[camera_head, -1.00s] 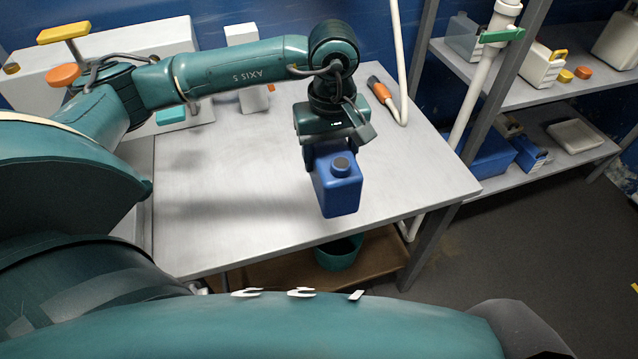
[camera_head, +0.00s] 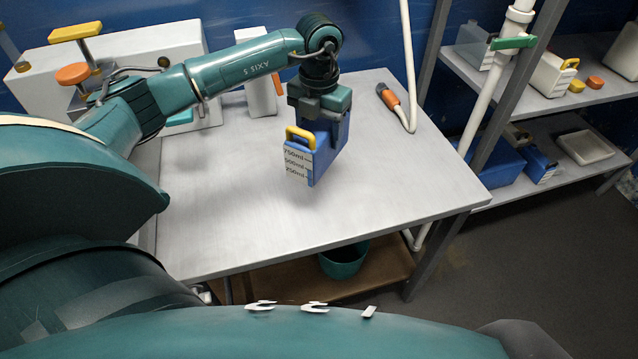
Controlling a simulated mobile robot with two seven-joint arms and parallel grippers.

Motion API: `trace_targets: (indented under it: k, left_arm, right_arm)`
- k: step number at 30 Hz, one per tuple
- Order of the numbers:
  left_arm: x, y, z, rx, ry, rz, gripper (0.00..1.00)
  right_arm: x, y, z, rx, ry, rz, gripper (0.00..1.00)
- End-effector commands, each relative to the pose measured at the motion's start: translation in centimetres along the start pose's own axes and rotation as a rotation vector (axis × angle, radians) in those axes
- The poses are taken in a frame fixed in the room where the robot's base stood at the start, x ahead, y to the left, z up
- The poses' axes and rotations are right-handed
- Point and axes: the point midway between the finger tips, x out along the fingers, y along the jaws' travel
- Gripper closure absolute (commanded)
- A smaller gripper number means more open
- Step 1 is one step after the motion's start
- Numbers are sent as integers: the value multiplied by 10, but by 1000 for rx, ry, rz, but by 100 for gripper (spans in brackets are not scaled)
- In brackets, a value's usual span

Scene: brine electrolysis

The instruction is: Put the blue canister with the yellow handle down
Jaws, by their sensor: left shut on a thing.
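The blue canister (camera_head: 331,155) hangs from my left gripper (camera_head: 322,112) over the middle of the grey table (camera_head: 230,215). My right gripper is not in view.
A hose with an orange grip (camera_head: 389,98) lies at the table's back right. A white box (camera_head: 262,92) stands behind the canister. Shelves on the right hold a white container with a yellow handle (camera_head: 554,74). A green bucket (camera_head: 344,261) sits below. The table's front is clear.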

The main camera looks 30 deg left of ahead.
Motion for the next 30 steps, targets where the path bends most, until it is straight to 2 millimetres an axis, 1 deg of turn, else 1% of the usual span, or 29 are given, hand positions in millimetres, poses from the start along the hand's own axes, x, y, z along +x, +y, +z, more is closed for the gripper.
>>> trace_targets:
  k: [6, 9, 16, 22, 24, 30]
  left_arm:
    - [36, 1, 0, -23, 4, 0, 87]
    - [50, 0, 0, -21, 1, 0, 87]
    - [66, 0, 0, -19, 0, -1, 87]
    - [92, 0, 0, -19, 2, -1, 87]
    - [96, 0, 0, -19, -1, -1, 87]
    - [96, 0, 1, -18, -2, -1, 87]
  right_arm:
    - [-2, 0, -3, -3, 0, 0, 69]
    - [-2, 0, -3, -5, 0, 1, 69]
    - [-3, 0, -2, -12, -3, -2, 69]
    - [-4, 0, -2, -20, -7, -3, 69]
    - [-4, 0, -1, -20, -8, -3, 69]
    - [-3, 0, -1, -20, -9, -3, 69]
